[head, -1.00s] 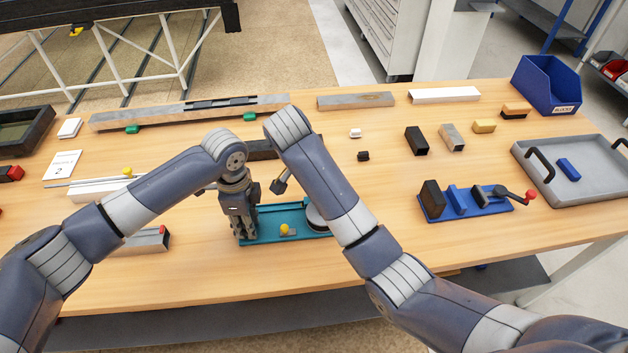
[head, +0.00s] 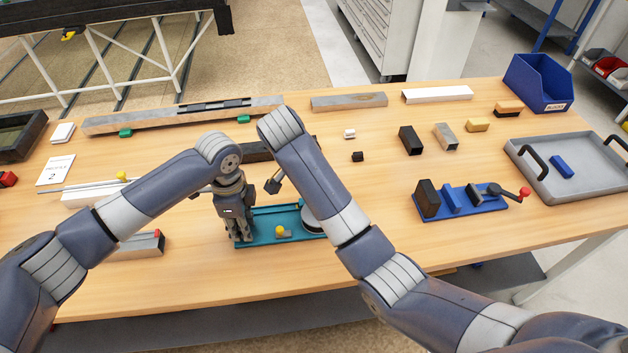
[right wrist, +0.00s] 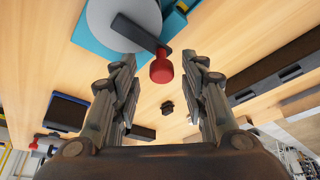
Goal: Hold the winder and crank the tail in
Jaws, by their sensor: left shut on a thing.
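The winder has a teal base (head: 268,217) on the table, partly hidden behind my right arm. A small yellow knob (head: 280,231) sits near its front edge. My left gripper (head: 241,237) points down and is shut on the left end of the base. In the right wrist view the winder's grey disc (right wrist: 112,22) carries a black crank arm (right wrist: 138,33) with a red handle (right wrist: 162,68). My right gripper (right wrist: 165,64) is open, with the handle showing in the gap between its fingertips, apart from both. In the head view my right arm hides its fingers. The tail cannot be made out.
A blue fixture (head: 462,201) with a red-knobbed lever stands to the right, near a grey tray (head: 590,185) and a blue bin (head: 540,85). Small blocks lie behind. A metal bar (head: 138,246) lies left of the winder. The table front is clear.

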